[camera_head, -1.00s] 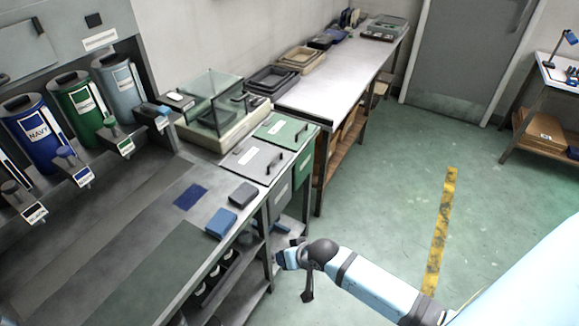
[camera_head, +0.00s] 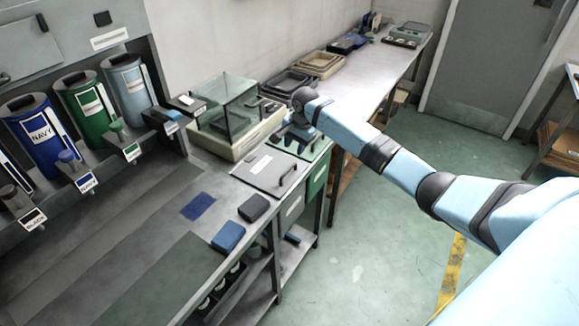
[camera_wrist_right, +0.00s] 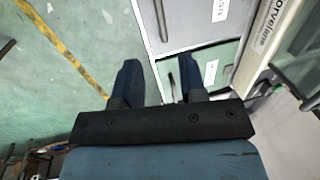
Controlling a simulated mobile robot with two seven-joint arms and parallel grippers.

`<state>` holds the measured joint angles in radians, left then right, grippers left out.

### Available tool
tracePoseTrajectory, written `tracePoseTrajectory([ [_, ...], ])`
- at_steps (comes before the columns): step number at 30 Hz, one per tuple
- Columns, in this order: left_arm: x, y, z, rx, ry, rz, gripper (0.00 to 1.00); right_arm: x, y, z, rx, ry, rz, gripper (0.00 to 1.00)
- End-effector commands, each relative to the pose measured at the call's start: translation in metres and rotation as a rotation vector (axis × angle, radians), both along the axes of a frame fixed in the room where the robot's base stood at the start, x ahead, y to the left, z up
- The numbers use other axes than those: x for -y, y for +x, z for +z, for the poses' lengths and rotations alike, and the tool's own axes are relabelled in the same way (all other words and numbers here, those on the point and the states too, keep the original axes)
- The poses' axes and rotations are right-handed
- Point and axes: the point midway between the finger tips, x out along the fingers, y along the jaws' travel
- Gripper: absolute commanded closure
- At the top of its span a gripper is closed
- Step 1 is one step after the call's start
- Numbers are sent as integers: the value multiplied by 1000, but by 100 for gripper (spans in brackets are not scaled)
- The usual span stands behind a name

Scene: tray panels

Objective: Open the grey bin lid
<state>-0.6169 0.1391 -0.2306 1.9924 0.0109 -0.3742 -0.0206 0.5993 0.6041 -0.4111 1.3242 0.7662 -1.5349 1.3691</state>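The grey bin lid (camera_head: 270,168) lies closed and flat at the counter's right end, with a dark bar handle (camera_head: 288,178) near its front edge and a white label. In the right wrist view the grey lid (camera_wrist_right: 190,32) and its handle (camera_wrist_right: 160,22) are at the top, beyond my fingertips. My right gripper (camera_head: 296,140) is above the neighbouring green lid, behind the grey lid, and partly hides the green lid. In the wrist view its two blue fingers (camera_wrist_right: 158,76) are wide apart with nothing held. My left gripper is not in view.
The green lid (camera_wrist_right: 212,76) is closed beside the grey one. A blue block (camera_head: 228,236) and a dark block (camera_head: 254,207) lie on the counter to the front. The floor at right is open.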

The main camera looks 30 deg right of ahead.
Motion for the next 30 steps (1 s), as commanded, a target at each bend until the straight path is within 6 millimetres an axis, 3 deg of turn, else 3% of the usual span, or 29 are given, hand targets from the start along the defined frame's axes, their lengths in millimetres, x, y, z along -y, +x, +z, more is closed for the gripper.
tracePoseTrajectory([
  [9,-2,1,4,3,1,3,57,-5,12,-67,-2,-1,-1,62],
  [15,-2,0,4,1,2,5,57,-7,17,-94,0,-1,1,62],
  [28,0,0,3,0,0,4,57,-8,19,-103,2,-1,2,62],
  [30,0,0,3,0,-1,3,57,-8,19,-103,2,-1,2,78],
])
